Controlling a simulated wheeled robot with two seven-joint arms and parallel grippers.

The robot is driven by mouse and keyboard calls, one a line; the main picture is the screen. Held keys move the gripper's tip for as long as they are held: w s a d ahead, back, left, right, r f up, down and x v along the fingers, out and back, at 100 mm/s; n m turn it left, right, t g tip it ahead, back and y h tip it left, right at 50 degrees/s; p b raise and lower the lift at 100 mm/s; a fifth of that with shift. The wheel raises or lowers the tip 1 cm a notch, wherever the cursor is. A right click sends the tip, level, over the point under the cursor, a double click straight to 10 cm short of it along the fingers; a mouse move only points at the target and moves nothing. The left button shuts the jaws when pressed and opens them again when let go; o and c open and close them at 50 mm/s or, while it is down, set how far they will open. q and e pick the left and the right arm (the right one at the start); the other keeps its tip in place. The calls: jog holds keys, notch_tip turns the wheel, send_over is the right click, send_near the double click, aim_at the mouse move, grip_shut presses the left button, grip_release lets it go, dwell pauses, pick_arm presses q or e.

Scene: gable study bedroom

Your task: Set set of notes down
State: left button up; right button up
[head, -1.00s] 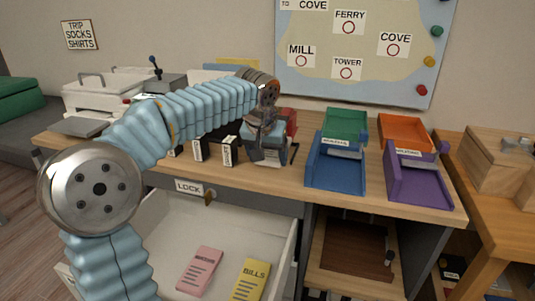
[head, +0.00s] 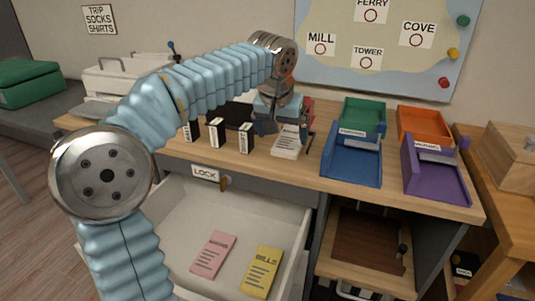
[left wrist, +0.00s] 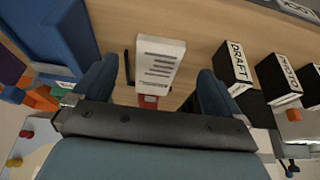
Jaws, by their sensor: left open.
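The set of notes (head: 287,141), a white pad with dark printed lines, lies on the wooden desk, left of the blue tray. In the left wrist view the notes (left wrist: 158,62) lie flat between and beyond my two spread fingers, apart from both. My left gripper (head: 278,117) is open and empty, just behind and above the notes in the head view; its fingers (left wrist: 156,88) also show in the wrist view. My right gripper is in neither view.
Black labelled boxes (head: 216,134) stand left of the notes. Blue (head: 350,168), green (head: 362,115), orange (head: 424,124) and purple (head: 435,178) trays stand to the right. Below, an open drawer (head: 180,215) holds a pink pad (head: 213,255) and a yellow pad (head: 262,271).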

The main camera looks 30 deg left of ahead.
pick_arm(q)
jog(key=s+d+b, duration=0.2)
jog(key=s, duration=0.9)
jog(key=shift+s+d, duration=0.3)
jog(key=shift+d, duration=0.1)
jog(key=shift+f, duration=0.1)
